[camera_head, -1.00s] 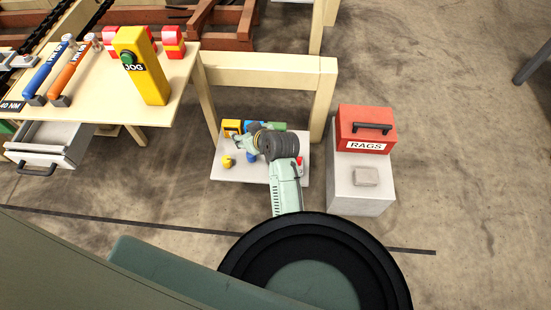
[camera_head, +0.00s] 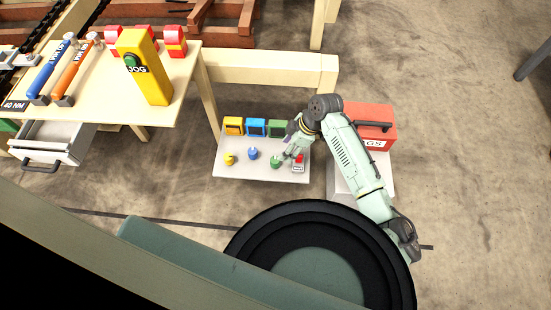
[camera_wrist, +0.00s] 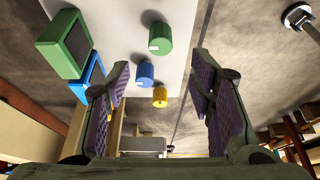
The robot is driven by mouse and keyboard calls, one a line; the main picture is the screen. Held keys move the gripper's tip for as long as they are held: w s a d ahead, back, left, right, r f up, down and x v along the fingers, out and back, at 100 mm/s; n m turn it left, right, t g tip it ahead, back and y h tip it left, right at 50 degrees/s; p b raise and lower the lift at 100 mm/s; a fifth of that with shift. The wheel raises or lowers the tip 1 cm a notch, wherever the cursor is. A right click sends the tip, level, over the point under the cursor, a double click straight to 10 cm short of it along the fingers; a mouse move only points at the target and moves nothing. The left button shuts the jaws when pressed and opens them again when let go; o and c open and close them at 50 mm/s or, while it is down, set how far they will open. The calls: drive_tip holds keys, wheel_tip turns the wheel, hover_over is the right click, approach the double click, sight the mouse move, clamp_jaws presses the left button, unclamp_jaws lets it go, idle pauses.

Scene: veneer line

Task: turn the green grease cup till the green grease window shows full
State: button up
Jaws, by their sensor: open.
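The green grease cup (camera_head: 276,162) stands on the white shelf (camera_head: 232,172), right of the blue cup (camera_head: 253,154) and yellow cup (camera_head: 229,159). The green grease window (camera_head: 277,127) is behind it, partly close to my arm; its fill level cannot be read. My gripper (camera_head: 288,152) is just right of the green cup. In the wrist view my gripper (camera_wrist: 162,72) is open and empty, its purple-padded fingers spread. The green cup (camera_wrist: 160,38) appears beyond and between the fingertip directions, apart from the pads. The green window (camera_wrist: 63,44) shows at upper left, seen obliquely.
The blue window (camera_head: 256,127) and yellow window (camera_head: 233,126) stand left of the green one. A small red item (camera_head: 298,162) is right of the green cup. A red rags box (camera_head: 372,118) stands behind my arm. A workbench (camera_head: 85,100) is at left.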

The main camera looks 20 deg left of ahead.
sight(276, 160)
drive_tip(key=x, duration=1)
drive_tip(key=shift+s+a+f, duration=0.1)
drive_tip(key=shift+a+f, duration=0.1)
drive_tip(key=shift+f, duration=0.05)
drive_tip(key=shift+c, duration=0.5)
drive_tip(key=c, duration=1.1)
